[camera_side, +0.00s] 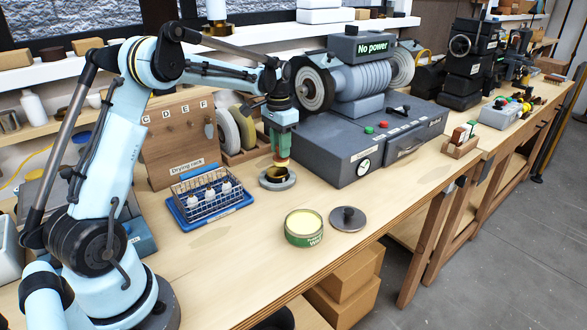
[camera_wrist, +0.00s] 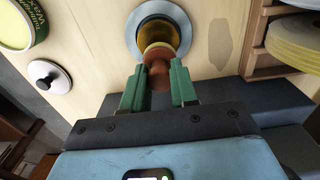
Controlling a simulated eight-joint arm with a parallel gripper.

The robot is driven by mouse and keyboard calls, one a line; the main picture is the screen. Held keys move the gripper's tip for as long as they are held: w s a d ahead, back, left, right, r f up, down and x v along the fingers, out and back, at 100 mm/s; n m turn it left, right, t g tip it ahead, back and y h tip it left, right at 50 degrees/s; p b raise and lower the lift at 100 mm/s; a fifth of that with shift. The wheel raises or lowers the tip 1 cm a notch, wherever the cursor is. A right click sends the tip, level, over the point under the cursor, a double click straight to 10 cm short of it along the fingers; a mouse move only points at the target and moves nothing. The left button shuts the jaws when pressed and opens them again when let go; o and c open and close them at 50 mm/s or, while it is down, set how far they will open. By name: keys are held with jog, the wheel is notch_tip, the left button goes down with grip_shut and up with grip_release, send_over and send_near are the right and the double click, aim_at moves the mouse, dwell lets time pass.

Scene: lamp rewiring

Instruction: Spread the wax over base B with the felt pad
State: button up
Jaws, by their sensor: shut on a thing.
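My gripper (camera_side: 281,146) is shut on the reddish-brown handle of the felt pad (camera_side: 281,163). In the wrist view, my green fingers (camera_wrist: 158,88) sit either side of the handle, and the pad's pale yellowish edge (camera_wrist: 160,47) shows beyond it. The pad is over a dark brass-coloured round base (camera_side: 270,174) on a grey round stand (camera_side: 290,183). It looks touching or very close; I cannot tell which. No letter on the base is readable. The base also shows in the wrist view (camera_wrist: 157,30). The open green tin of pale yellow wax (camera_side: 303,224) stands nearer the front edge.
The tin's dark lid (camera_side: 347,218) lies right of it. A blue drying rack (camera_side: 207,197) with small white items is left of the base. The grey polishing machine (camera_side: 365,140), marked "No power", stands close on the right. Front bench space is mostly clear.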

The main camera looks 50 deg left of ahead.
aim_at(280, 160)
notch_tip(280, 160, down, 2)
jog(key=shift+a+f, duration=0.1)
jog(key=shift+f, duration=0.15)
jog(key=shift+c, duration=0.4)
jog(key=shift+s+a+f, duration=0.1)
jog(key=shift+s+a, duration=0.05)
jog(key=shift+a, duration=0.15)
jog(key=shift+s+a, duration=0.3)
jog(key=shift+s, duration=0.25)
jog(key=shift+s+d, duration=0.25)
jog(key=shift+s, duration=0.25)
jog(key=shift+d, duration=0.9)
jog(key=shift+w+d, duration=0.25)
jog(key=shift+w, duration=0.35)
jog(key=shift+w+a, duration=0.35)
jog(key=shift+w, duration=0.15)
jog(key=shift+w+a, duration=0.1)
jog(key=shift+a, duration=0.2)
jog(key=shift+s+a, duration=0.2)
jog(key=shift+a, duration=0.4)
jog(key=shift+s+a, duration=0.15)
jog(key=shift+s, duration=0.7)
jog(key=shift+s+d, duration=0.25)
jog(key=shift+d, duration=0.45)
notch_tip(280, 160, up, 8)
jog(key=shift+r, duration=0.25)
